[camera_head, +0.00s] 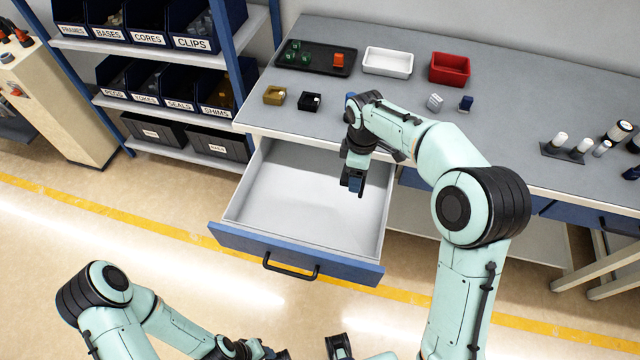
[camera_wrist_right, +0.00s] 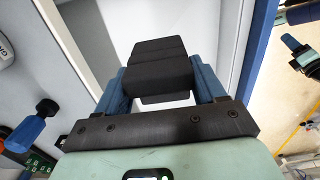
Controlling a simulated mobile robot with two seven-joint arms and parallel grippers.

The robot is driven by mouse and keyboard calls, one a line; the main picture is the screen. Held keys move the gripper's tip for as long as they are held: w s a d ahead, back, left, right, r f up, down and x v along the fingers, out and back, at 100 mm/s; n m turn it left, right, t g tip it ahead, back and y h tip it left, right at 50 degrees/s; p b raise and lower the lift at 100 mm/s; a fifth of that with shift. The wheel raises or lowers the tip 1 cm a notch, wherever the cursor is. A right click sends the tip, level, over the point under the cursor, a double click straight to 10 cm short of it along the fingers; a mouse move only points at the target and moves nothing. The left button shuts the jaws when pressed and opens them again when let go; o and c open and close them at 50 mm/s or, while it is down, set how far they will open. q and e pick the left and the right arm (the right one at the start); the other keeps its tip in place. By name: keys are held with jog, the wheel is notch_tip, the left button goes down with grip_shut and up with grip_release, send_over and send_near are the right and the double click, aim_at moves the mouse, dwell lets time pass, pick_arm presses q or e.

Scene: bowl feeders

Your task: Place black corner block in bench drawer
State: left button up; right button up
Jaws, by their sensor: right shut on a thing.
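My right gripper (camera_head: 353,183) points down over the open bench drawer, with its blue fingers shut on a black block. The black block (camera_wrist_right: 160,67) shows between the fingers in the right wrist view, with angled faces. In the head view it is hard to tell from the dark fingers. The bench drawer (camera_head: 262,238) is pulled out, with a blue front, a black handle and a pale inside that looks empty. My left gripper (camera_head: 338,346) is partly in view at the bottom edge, away from the drawer; its opening is unclear.
On the bench (camera_head: 540,115) stand a black tray (camera_head: 318,66) with green and orange parts, a white bin (camera_head: 387,61), a red bin (camera_head: 450,68), a yellow block (camera_head: 274,95) and another black block (camera_head: 310,101). A shelf rack (camera_head: 245,60) stands left of the drawer.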

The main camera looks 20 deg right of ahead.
jog(key=n, duration=0.2)
jog(key=d+r+n, duration=0.1)
jog(key=n, duration=0.1)
jog(key=d+r+n, duration=0.1)
jog(key=n, duration=0.1)
jog(key=shift+w+d+r+b, duration=0.2)
jog(key=shift+w+d+b, duration=0.05)
jog(key=shift+b, duration=0.05)
pick_arm(q)
jog(key=f+b, duration=0.1)
jog(key=s+f+b, duration=0.1)
jog(key=f, duration=0.1)
jog(key=shift+s+f, duration=0.1)
pick_arm(e)
jog(key=f+n, duration=0.1)
jog(key=f, duration=0.5)
jog(key=f+n, duration=0.1)
jog(key=f, duration=0.5)
jog(key=d+f, duration=0.1)
jog(key=f, duration=0.6)
jog(key=shift+w+n, duration=0.1)
jog(key=shift+n, duration=0.3)
jog(key=o, duration=1)
jog(key=shift+f, duration=0.1)
pick_arm(q)
jog(key=shift+f, duration=0.1)
